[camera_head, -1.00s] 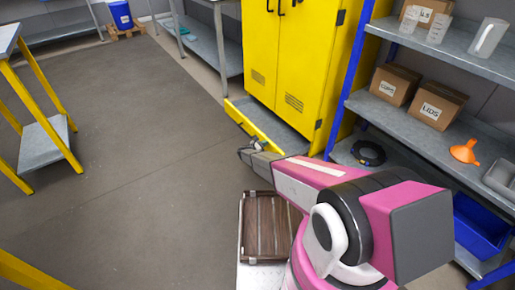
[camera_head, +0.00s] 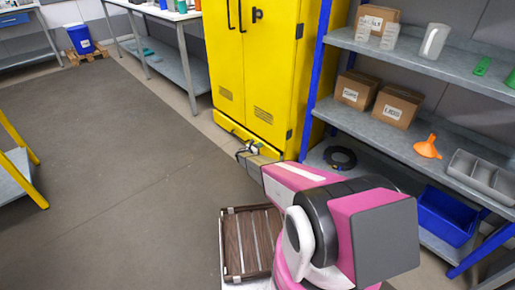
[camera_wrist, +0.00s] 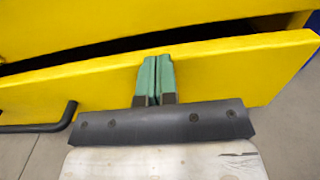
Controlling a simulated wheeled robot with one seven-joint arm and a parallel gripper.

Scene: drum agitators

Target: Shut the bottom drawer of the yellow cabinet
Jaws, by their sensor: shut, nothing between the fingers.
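The yellow cabinet (camera_head: 262,75) stands at the back, with its two upper doors shut. Its bottom drawer (camera_head: 232,127) sits close to the cabinet body in the head view. My gripper (camera_head: 246,150) is in front of the drawer. Its green fingers (camera_wrist: 156,62) are together, with nothing between them, and their tips lie against or very near the drawer front. A black bar handle (camera_wrist: 42,127) shows left of the fingers.
A blue-posted shelf (camera_head: 350,112) with boxes and an orange funnel (camera_head: 428,147) stands close on the right. A workbench (camera_head: 180,62) stands behind to the left. The floor (camera_head: 110,150) left of the cabinet is clear.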

